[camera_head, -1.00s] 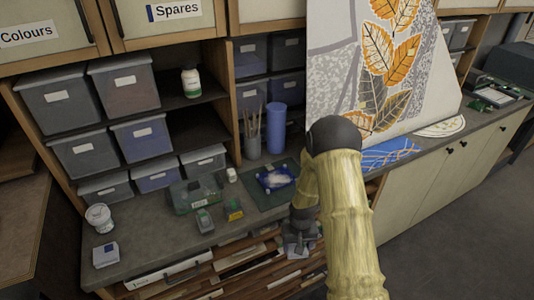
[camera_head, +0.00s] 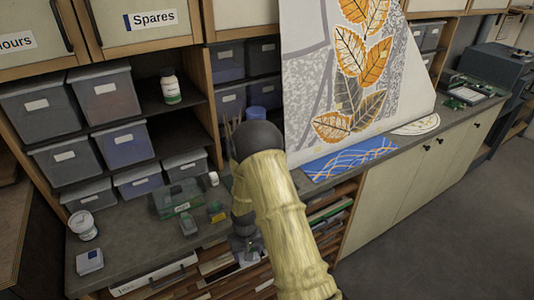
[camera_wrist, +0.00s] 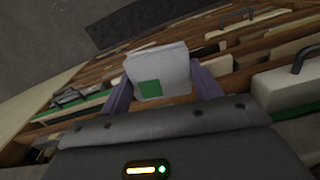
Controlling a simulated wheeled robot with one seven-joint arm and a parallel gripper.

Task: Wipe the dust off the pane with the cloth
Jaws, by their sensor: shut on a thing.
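A tall pane (camera_head: 325,75) with orange and grey leaves stands upright at the back of the bench. Grey speckled patches show on it; I cannot tell dust from pattern. My gripper (camera_wrist: 163,85) is shut on a white, folded-looking pad with a green square (camera_wrist: 172,66), which appears to be the cloth. In the head view my gripper (camera_head: 245,247) is low at the bench's front edge, left of and below the pane, apart from it. My arm hides most of it there, and the pad cannot be made out.
A blue sheet with orange lines (camera_head: 345,158) lies before the pane, and a pale oval piece (camera_head: 416,125) lies to its right. A green-tinted box (camera_head: 177,200), small containers and a white jar (camera_head: 82,224) stand on the left bench. Open slots with boards (camera_head: 327,218) lie below.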

